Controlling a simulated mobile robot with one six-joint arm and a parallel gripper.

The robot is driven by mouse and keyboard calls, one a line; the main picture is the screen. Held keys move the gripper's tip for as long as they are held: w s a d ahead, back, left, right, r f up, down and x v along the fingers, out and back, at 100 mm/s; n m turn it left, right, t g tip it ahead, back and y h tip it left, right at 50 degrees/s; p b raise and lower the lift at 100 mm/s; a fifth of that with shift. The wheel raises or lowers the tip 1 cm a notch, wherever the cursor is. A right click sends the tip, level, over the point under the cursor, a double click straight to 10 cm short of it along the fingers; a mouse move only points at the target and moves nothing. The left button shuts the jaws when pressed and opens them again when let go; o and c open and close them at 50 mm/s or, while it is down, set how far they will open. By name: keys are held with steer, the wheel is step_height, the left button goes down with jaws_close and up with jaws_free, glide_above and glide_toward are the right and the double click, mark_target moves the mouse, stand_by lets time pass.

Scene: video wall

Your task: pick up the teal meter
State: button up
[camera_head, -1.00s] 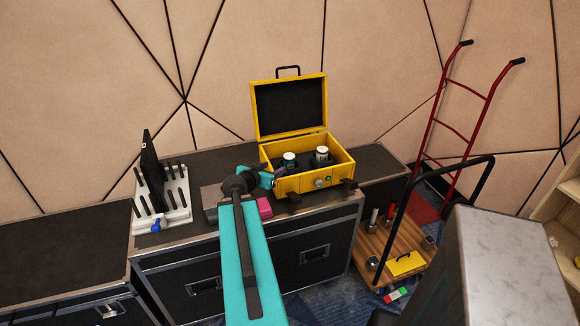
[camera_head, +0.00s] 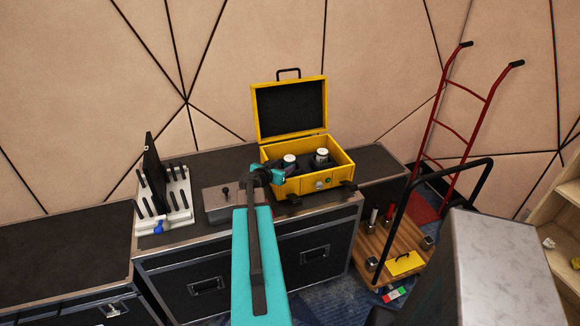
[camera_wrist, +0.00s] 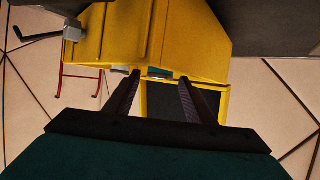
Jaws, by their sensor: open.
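The open yellow case (camera_head: 291,187) stands on the black flight case, its lid raised at the back. Two upright cylinders with pale tops stand in its dark inside: a left one (camera_head: 289,160), which showed a teal band earlier, and a right one (camera_head: 321,156). I cannot tell for sure which is the teal meter. My gripper (camera_head: 287,174) is at the case's left front, close to the left cylinder and partly hiding it. In the wrist view my gripper (camera_wrist: 160,90) has its fingers apart, with a small teal patch (camera_wrist: 160,72) beyond them at the case rim.
The raised lid (camera_head: 290,108) stands behind the cylinders. A white rack (camera_head: 165,200) with black pegs and a grey box (camera_head: 222,200) with a knob are left of the case. A red hand truck (camera_head: 465,125) and a wooden cart (camera_head: 385,245) are at right.

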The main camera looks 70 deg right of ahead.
mark_target(287, 163)
steer(key=shift+d+f, duration=0.2)
steer(key=shift+d, duration=0.3)
steer(key=shift+d, duration=0.1)
steer(key=shift+p+x, duration=1.3)
steer(key=shift+x, duration=0.15)
steer(key=shift+p+x, duration=0.45)
steer(key=shift+x, duration=0.6)
steer(key=c, duration=0.9)
